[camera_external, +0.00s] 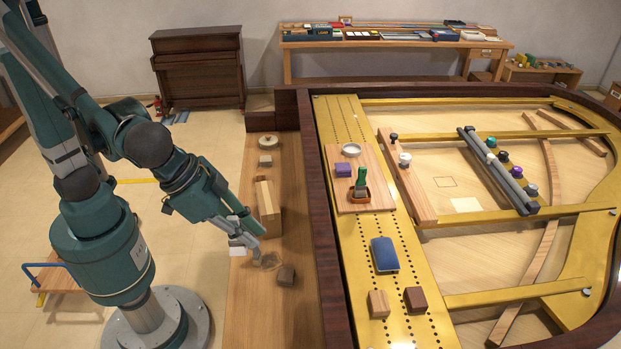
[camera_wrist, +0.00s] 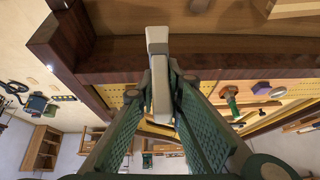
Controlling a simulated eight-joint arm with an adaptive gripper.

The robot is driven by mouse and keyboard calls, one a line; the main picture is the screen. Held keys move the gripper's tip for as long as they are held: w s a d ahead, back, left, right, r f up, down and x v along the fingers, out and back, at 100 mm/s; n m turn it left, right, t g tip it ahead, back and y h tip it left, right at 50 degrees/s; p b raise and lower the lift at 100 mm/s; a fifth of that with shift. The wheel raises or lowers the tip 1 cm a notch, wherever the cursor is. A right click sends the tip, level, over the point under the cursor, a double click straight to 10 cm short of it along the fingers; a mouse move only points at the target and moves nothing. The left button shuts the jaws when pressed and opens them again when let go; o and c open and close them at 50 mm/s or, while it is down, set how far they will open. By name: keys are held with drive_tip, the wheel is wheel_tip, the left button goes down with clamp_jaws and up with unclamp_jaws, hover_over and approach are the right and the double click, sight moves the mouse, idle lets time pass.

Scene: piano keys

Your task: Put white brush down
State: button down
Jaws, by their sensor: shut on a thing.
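The white brush (camera_wrist: 157,45) is a pale, long piece between my fingers in the wrist view. My gripper (camera_wrist: 159,88) is shut on it, with the fingers hiding part of its sides. In the external view my gripper (camera_external: 250,229) is low at the wooden ledge left of the piano frame. A white part of the brush (camera_external: 238,242) shows beside the fingers there. I cannot tell whether the brush touches the ledge.
The wooden ledge (camera_external: 262,320) is bare toward the front. A dark block (camera_external: 286,275), a tan patch (camera_external: 268,262) and a long wooden block (camera_external: 267,210) are close by. The dark piano rim (camera_external: 322,235) rises on the right. A blue pad (camera_external: 384,254) lies beyond it.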

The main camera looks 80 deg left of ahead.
wheel_tip(320, 180, down, 25)
drive_tip(key=shift+r, duration=0.2)
idle(0.3)
drive_tip(key=shift+f+b, duration=0.85)
drive_tip(key=shift+f, duration=2.25)
drive_tip(key=shift+f+b, duration=0.55)
drive_tip(key=shift+f, duration=1.3)
drive_tip(key=shift+f, duration=0.15)
drive_tip(key=c, duration=2.9)
unclamp_jaws()
drive_tip(key=o, duration=0.4)
drive_tip(key=shift+o, duration=0.2)
